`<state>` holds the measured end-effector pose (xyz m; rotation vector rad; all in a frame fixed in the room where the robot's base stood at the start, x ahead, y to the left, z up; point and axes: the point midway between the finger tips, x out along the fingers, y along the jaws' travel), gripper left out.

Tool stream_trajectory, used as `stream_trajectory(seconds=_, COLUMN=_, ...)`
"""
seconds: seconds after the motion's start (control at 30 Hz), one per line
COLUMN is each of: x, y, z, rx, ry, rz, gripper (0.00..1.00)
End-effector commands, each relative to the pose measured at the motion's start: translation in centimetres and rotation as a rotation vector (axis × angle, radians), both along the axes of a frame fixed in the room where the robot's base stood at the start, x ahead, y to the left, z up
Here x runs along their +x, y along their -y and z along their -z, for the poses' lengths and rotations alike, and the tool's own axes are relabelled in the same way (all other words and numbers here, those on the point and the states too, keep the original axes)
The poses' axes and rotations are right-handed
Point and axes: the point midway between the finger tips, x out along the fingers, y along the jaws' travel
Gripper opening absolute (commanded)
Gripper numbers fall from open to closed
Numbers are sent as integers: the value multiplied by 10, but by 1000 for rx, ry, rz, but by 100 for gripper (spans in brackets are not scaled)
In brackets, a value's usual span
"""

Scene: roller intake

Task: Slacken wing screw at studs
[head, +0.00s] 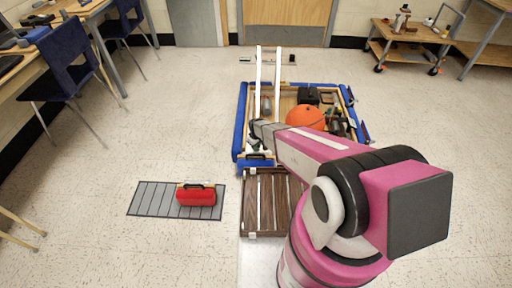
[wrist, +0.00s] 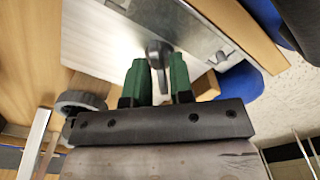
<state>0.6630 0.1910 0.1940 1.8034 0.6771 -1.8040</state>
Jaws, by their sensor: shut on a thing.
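In the wrist view the dark grey wing screw (wrist: 155,52) stands between the two green fingers of my gripper (wrist: 158,80). The fingers are shut on its stem, and its rounded head shows beyond the fingertips. A pale metal plate (wrist: 185,30) lies behind the screw. In the head view my gripper end is over the left side of the blue-edged frame (head: 240,125). There the wing screw and the studs are too small or covered to make out.
An orange ball (head: 305,117) and a black case (head: 308,95) lie inside the frame. White rails (head: 277,85) stand out at its far end. Brown slats (head: 265,205) lie in front. A red toolbox (head: 196,195) rests on a grey mat (head: 150,200).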

Motion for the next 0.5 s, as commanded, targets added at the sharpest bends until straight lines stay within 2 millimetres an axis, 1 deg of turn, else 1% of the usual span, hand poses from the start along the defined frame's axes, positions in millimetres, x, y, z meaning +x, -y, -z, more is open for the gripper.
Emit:
stream_trajectory(seconds=0.23, x=0, y=0, z=-1, rx=1, ry=1, rz=-12, gripper=0)
stream_trajectory(seconds=0.5, x=0, y=0, z=-1, rx=1, ry=1, rz=-220, gripper=0)
